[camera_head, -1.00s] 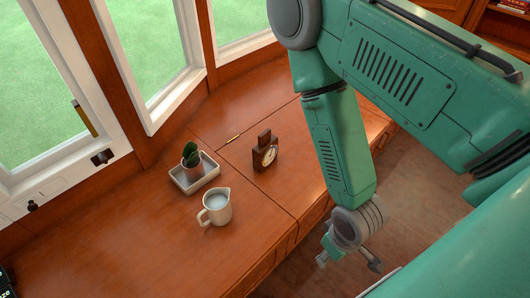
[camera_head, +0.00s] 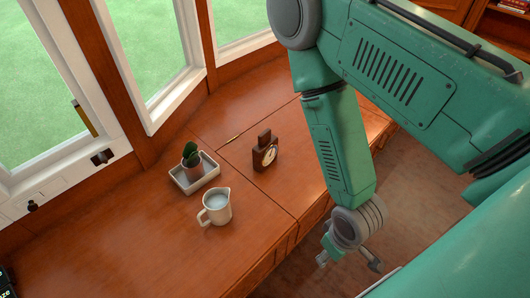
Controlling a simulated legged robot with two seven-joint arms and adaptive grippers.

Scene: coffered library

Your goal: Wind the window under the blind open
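No blind shows in this view, so I cannot tell which window is under it. The nearest white-framed window (camera_head: 62,160) is at the left, with a brass-coloured bar (camera_head: 83,118) on its frame. A dark fitting (camera_head: 102,157) and a small black knob (camera_head: 32,205) sit on its lower frame. A second window (camera_head: 150,60) and a third window (camera_head: 240,25) stand farther right. My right gripper (camera_head: 347,260) hangs beyond the wooden counter's front edge, fingers apart and empty, far from the windows. My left gripper is out of view.
On the wooden counter (camera_head: 130,250) stand a cream jug (camera_head: 216,208), a white tray (camera_head: 183,185) with a potted plant (camera_head: 192,160), and a dark wooden clock (camera_head: 265,152). A thin pen-like item (camera_head: 229,141) lies behind.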

